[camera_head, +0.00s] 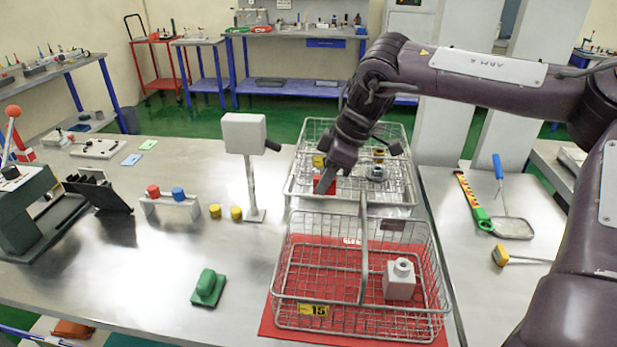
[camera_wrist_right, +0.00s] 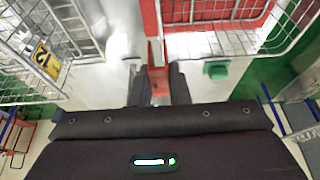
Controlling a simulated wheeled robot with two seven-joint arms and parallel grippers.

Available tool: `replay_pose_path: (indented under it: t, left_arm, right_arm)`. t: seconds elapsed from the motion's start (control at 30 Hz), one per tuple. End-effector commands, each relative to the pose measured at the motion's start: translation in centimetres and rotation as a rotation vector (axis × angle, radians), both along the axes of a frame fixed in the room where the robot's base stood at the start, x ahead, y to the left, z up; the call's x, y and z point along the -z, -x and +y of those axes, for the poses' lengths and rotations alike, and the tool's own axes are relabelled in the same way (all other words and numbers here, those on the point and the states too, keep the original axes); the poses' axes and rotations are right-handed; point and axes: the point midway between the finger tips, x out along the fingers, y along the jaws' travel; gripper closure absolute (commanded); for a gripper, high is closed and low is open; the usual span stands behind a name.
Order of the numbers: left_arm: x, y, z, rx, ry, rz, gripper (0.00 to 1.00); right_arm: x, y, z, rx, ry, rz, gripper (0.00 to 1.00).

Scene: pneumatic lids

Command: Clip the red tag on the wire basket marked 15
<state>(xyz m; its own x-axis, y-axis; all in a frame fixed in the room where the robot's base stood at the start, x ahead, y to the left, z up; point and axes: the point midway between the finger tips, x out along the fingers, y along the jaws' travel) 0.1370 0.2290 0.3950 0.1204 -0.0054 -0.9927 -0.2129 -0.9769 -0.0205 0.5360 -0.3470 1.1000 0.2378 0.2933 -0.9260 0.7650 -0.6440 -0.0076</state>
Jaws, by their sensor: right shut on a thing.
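The wire basket marked 15 (camera_head: 363,250) stands on a red mat at the front of the table, with its yellow label (camera_head: 313,310) at the lower left. It also shows at the top right of the right wrist view (camera_wrist_right: 245,25). My right gripper (camera_head: 328,180) is shut on the red tag (camera_head: 322,185), pointing down over the left part of the rear wire basket's area. In the right wrist view the red tag (camera_wrist_right: 158,80) is between the fingers, apart from basket 15's wires as far as I can tell. My left gripper is not in view.
The rear wire basket (camera_head: 300,195) holds small parts; its yellow label reads 12 in the right wrist view (camera_wrist_right: 45,62). A white block (camera_head: 400,282) sits in basket 15. A grey-white post device (camera_head: 245,135) and a green block (camera_head: 208,287) stand to the left.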

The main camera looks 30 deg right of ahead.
Motion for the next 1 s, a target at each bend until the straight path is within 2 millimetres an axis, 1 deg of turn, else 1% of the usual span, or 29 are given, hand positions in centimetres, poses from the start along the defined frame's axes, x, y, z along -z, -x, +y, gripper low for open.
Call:
replay_pose_path:
  t: [0.03,0.1,0.23,0.33,0.47,0.63,0.73,1.0]
  left_arm:
    - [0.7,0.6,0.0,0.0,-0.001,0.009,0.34]
    - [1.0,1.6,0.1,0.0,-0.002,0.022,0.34]
    - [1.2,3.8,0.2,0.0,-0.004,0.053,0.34]
    - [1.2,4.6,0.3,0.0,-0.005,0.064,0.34]
    - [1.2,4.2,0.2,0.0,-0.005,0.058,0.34]
    - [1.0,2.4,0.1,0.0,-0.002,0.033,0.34]
    - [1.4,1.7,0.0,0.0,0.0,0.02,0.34]
    - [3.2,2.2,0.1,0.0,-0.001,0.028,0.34]
  right_arm:
    - [1.0,0.0,0.0,-0.001,-0.002,0.001,1.0]
    - [1.8,0.0,0.0,0.001,-0.001,0.0,1.0]
    - [2.0,0.0,0.0,-0.001,-0.001,-0.002,1.0]
    - [2.0,0.0,0.0,0.0,0.0,-0.003,1.0]
    - [2.0,0.0,0.0,0.0,-0.001,-0.002,1.0]
    - [1.8,0.0,0.0,-0.001,-0.001,-0.005,1.0]
    - [2.5,0.0,0.0,-0.001,-0.001,-0.003,1.0]
    - [4.8,0.1,0.0,-0.001,-0.001,-0.003,1.0]
